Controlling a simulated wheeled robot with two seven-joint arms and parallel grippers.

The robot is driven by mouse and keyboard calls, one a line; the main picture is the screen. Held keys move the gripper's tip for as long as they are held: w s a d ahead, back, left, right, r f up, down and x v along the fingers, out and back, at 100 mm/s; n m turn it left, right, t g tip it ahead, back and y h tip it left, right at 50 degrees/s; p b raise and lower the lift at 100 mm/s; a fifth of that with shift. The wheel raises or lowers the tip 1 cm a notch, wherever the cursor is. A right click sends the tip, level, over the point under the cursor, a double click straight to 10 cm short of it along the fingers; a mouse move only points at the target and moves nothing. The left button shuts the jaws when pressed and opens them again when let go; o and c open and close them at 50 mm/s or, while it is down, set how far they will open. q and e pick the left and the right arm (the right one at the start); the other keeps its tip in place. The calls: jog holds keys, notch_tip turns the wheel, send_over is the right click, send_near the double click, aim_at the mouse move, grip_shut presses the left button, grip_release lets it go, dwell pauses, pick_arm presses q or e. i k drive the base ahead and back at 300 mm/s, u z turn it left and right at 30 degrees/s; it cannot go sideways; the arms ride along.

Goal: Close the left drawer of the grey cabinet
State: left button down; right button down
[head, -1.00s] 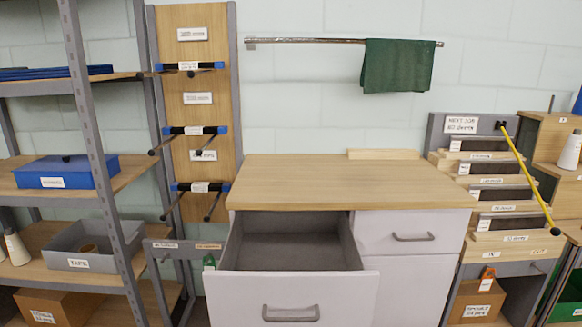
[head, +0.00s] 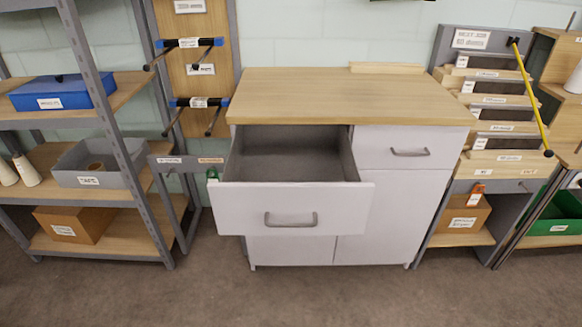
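The grey cabinet (head: 385,225) stands in the middle of the head view under a wooden top (head: 340,95). Its left drawer (head: 245,206) is pulled well out toward me, and the inside that shows is empty. The drawer front has a grey bar handle (head: 291,220). The right drawer (head: 375,146) is shut flush, with its own handle (head: 411,152). Neither of my grippers shows in the head view.
A shelf rack (head: 120,150) with a blue box (head: 62,92), a grey bin (head: 100,163) and a cardboard box (head: 75,223) stands at left. A slotted rack (head: 470,120) stands at right. The floor (head: 300,295) in front of the cabinet is clear.

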aim_at(307, 177)
jog(key=z, duration=1.4)
jog(key=i, duration=0.5)
jog(key=u, duration=1.45)
